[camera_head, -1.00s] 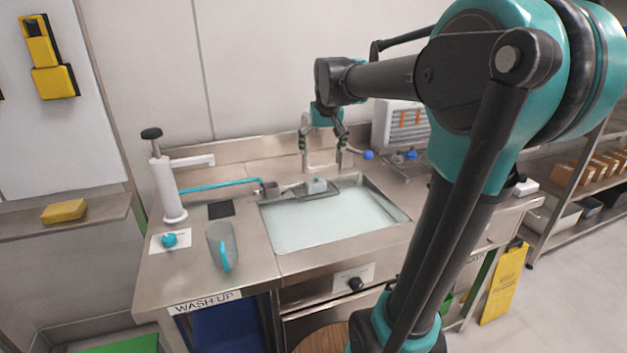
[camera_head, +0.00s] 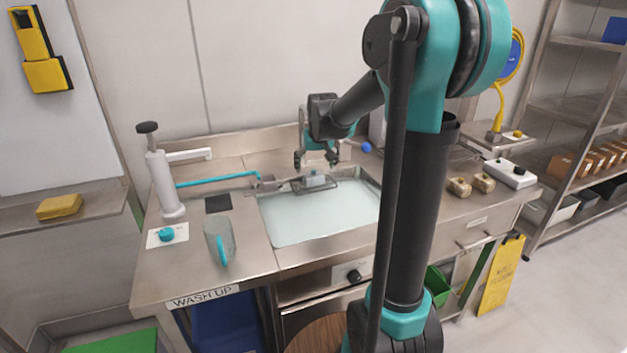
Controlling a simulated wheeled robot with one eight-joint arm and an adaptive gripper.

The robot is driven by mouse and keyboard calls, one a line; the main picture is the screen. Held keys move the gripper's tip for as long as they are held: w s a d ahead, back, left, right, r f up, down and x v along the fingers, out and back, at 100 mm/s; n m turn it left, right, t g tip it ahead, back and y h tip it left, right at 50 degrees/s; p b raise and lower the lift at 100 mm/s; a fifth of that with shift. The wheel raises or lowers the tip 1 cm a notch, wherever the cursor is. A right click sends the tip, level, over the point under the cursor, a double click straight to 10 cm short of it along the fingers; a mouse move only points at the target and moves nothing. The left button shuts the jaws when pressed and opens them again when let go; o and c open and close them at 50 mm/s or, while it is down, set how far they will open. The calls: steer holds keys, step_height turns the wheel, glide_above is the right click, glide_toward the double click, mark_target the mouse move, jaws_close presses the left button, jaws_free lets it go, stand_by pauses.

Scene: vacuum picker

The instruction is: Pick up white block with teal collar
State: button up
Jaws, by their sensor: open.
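A small pale block (camera_head: 316,179) sits on a dark wire rack (camera_head: 334,188) at the back of the water-filled sink (camera_head: 310,217). It looks whitish grey with a hint of teal; its collar is too small to make out clearly. My gripper (camera_head: 316,161) is open and points down, with its fingers apart. It appears just above or behind the block, and nothing shows between its fingers. The exact gap to the block cannot be told from this view.
Two brown lumps (camera_head: 460,187) and a white box (camera_head: 510,173) lie right. My arm hides part of the sink's right side.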

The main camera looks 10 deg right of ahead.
mark_target(313, 172)
steer(key=shift+x, duration=2.3)
steer(key=shift+a, duration=0.15)
steer(key=shift+c, duration=0.5)
steer(key=c, duration=1.3)
steer(key=shift+c, duration=0.2)
